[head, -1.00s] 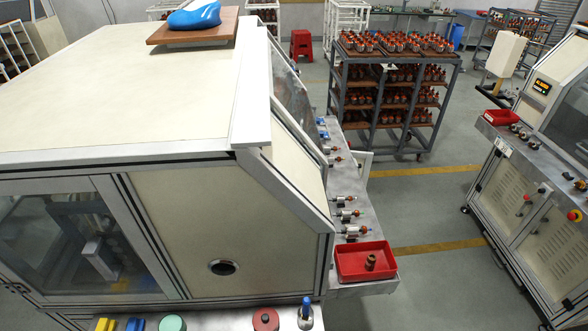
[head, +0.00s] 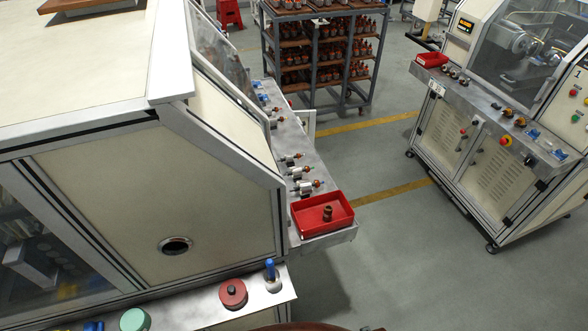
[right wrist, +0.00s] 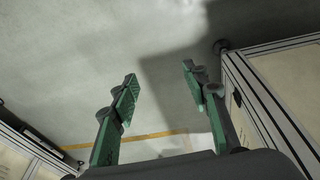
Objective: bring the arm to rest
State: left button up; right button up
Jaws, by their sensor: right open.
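My right gripper (right wrist: 158,88) shows in the right wrist view with its two green fingers spread apart and nothing between them. Grey floor with a yellow line lies beyond the fingertips, and machine cabinets stand at both sides of that view. Neither gripper shows in the head view, so my left gripper is out of sight.
A machine (head: 150,180) with a side shelf fills the left, with a red tray (head: 340,222) on the shelf and several armatures beyond. A second machine (head: 495,150) stands at the right. A rack (head: 315,62) of armatures stands behind. Open floor (head: 400,260) lies between.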

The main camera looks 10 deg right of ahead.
pick_arm(q)
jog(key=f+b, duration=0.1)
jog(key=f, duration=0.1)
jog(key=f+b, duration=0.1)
jog(key=b, duration=0.1)
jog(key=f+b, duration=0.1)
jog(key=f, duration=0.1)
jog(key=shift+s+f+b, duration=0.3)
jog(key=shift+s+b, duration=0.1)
pick_arm(e)
jog(key=s+f+g, duration=0.1)
jog(key=s+f, duration=1.9)
jog(key=f, duration=0.4)
jog(key=shift+n, duration=0.3)
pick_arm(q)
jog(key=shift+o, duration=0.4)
pick_arm(e)
jog(key=shift+a, duration=0.1)
